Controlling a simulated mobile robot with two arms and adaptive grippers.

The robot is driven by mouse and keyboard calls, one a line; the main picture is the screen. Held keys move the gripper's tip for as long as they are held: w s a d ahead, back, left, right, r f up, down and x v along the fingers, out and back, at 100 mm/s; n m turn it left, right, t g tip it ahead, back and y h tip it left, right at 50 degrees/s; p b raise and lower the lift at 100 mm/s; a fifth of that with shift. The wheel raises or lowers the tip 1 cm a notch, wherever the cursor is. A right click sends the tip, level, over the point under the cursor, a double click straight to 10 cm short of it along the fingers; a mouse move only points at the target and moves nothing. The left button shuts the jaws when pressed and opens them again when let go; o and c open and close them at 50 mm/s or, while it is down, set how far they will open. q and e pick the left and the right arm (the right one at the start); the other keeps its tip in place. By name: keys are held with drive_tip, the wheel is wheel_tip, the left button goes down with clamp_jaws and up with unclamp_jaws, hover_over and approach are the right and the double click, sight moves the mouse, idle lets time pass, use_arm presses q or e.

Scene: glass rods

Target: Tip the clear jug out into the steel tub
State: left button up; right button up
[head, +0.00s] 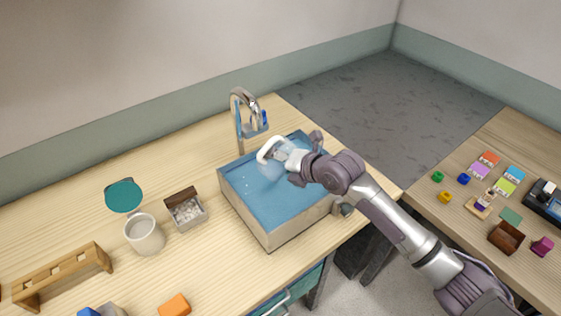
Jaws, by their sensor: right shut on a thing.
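My right gripper (293,162) is shut on the jug, reaching in from the right above the tub. Its fingers partly hide the jug. My left gripper is not in view.
A curved metal tap (243,98) stands behind the tub. On the counter left of it are a white mug (144,234), a small box of pale bits (186,210), a wooden rack (62,277) and an orange block (174,304). A second table (440,208) at right holds small coloured items.

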drive_tip(key=shift+w+r, duration=0.15)
drive_tip(key=shift+r, duration=0.05)
drive_tip(key=shift+r+m+y+b, duration=0.15)
drive_tip(key=shift+m+y+b, duration=0.25)
drive_tip(key=shift+d+r+g, duration=0.1)
drive_tip(key=shift+r+g, duration=0.1)
drive_tip(key=shift+g, duration=0.1)
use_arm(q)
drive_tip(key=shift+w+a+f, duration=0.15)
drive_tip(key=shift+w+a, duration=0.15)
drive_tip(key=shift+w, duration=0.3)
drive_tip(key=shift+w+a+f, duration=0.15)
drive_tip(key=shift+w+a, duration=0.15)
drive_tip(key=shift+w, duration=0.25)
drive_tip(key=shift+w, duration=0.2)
use_arm(e)
drive_tip(key=shift+w+d+r+m+y, duration=0.1)
drive_tip(key=shift+r+m+y, duration=0.2)
drive_tip(key=shift+r+m, duration=0.1)
